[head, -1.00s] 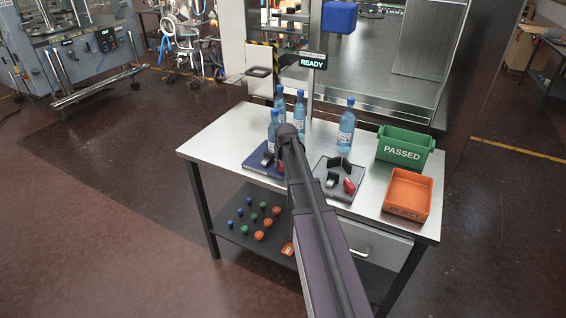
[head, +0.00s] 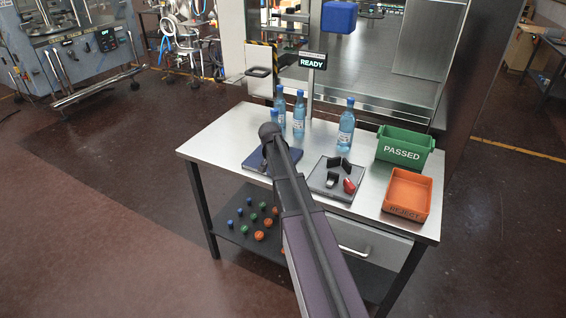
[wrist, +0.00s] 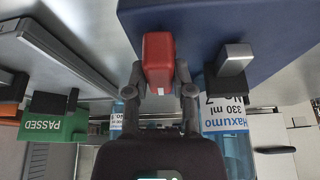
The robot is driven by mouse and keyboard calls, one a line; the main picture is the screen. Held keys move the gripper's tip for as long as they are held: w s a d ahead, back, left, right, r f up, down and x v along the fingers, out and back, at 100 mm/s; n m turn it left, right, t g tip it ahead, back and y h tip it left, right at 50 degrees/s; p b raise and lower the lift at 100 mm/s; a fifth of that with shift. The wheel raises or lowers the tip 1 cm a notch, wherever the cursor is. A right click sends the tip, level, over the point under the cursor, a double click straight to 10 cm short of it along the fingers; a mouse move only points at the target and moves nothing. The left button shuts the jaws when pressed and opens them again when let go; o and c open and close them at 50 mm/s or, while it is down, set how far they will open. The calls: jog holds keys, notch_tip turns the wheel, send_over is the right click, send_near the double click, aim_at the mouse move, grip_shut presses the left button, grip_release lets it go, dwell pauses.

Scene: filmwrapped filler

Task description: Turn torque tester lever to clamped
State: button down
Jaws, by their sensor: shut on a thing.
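A blue fixture plate (head: 256,161) sits at the left of the steel table, mostly hidden by my arm in the head view. It also fills the upper right of the wrist view (wrist: 270,30). A red lever (wrist: 158,55) stands at its edge in the wrist view. My gripper (wrist: 160,88) is shut on the red lever, one finger on each side. A dark block with a silver face (wrist: 234,60) is on the plate beside it. A labelled bottle (wrist: 226,135) shows beyond. I cannot read the lever's clamped or unclamped position.
A grey fixture (head: 322,186) with black jaws and a red lever (head: 349,186) stands to the right. A green PASSED bin (head: 404,152) and an orange REJECT bin (head: 406,193) are at the table's right. Blue bottles (head: 346,128) stand behind. Coloured caps (head: 259,235) lie on the shelf.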

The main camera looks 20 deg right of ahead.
jog(key=m+g, duration=0.1)
jog(key=m, duration=0.3)
jog(key=shift+w+a+m+g+h, duration=0.1)
jog(key=shift+w+m+g+h, duration=0.05)
jog(key=shift+m+g+h, duration=0.2)
jog(key=shift+m+g, duration=0.65)
jog(key=shift+m, duration=1)
jog(key=shift+c, duration=2.4)
grip_release()
jog(key=shift+r, duration=0.1)
